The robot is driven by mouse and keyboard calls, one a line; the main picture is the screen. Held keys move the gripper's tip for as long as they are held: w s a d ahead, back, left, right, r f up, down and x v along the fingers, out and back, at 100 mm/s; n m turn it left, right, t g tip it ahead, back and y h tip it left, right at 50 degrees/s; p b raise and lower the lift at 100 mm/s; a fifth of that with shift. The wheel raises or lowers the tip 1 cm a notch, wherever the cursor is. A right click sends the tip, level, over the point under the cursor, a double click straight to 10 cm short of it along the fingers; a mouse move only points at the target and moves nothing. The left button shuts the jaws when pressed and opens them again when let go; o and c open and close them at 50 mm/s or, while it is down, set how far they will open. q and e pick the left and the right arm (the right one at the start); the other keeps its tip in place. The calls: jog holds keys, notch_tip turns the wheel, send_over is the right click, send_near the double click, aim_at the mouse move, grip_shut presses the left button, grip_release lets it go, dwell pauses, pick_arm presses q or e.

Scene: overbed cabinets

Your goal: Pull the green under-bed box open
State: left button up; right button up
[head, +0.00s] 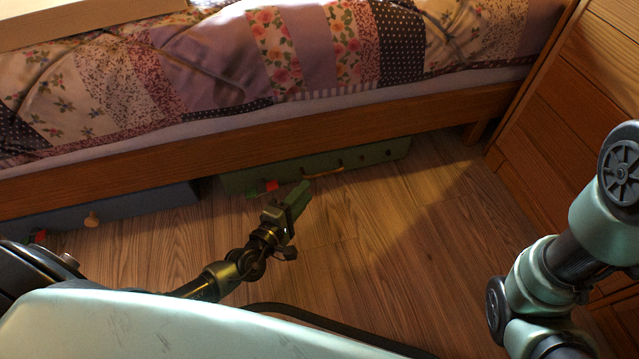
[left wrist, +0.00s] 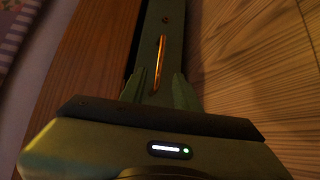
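The green under-bed box (head: 375,154) sits under the bed, its long front face showing below the bed rail. An orange bar handle (head: 326,172) is on that front; it also shows in the left wrist view (left wrist: 161,58). My left gripper (head: 301,192) is in front of the box, over the floor and just short of the handle. In the left wrist view its two fingers (left wrist: 160,92) stand apart, with the handle lying ahead between them and nothing clearly held. My right arm shows at the right edge, but its gripper is out of view.
A small red and green item (head: 262,188) is by the green box. A wooden cabinet (head: 560,120) stands at right. The wooden floor (head: 390,240) ahead is clear.

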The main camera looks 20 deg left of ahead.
pick_arm(q)
jog(key=b+x, duration=0.2)
jog(key=x, duration=0.4)
jog(key=shift+w+b, duration=0.1)
jog(key=shift+b, duration=0.25)
jog(key=shift+w+d, duration=0.15)
jog(key=shift+w, duration=0.45)
grip_shut()
jog(key=shift+f, duration=0.1)
dwell(0.4)
